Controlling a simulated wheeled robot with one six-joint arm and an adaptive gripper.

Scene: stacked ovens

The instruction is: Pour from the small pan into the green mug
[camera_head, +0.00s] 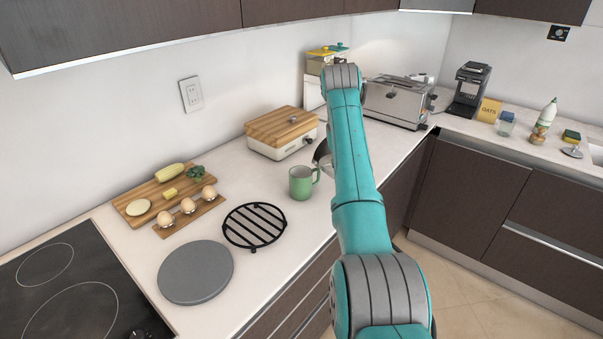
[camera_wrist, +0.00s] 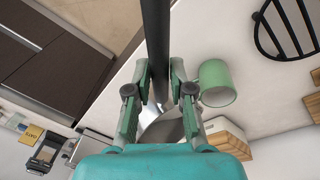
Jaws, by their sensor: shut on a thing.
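The green mug (camera_head: 301,183) stands upright on the counter, left of my arm; it also shows in the wrist view (camera_wrist: 216,84), right of my fingers. My gripper (camera_wrist: 160,82) is shut on the dark handle of the small pan (camera_wrist: 156,30). The pan's silvery body lies beneath the fingers and is partly hidden by them. In the head view a piece of the pan (camera_head: 322,153) shows just behind the mug, beside my arm, which hides the rest and the gripper. I cannot tell the pan's exact tilt or what it holds.
A black trivet (camera_head: 254,226) and a grey round plate (camera_head: 196,272) lie in front of the mug. A wooden-topped box (camera_head: 282,133) stands behind it. A toaster (camera_head: 397,101) is behind my arm. Eggs on a rack (camera_head: 188,206) and a cutting board (camera_head: 150,195) lie to the left.

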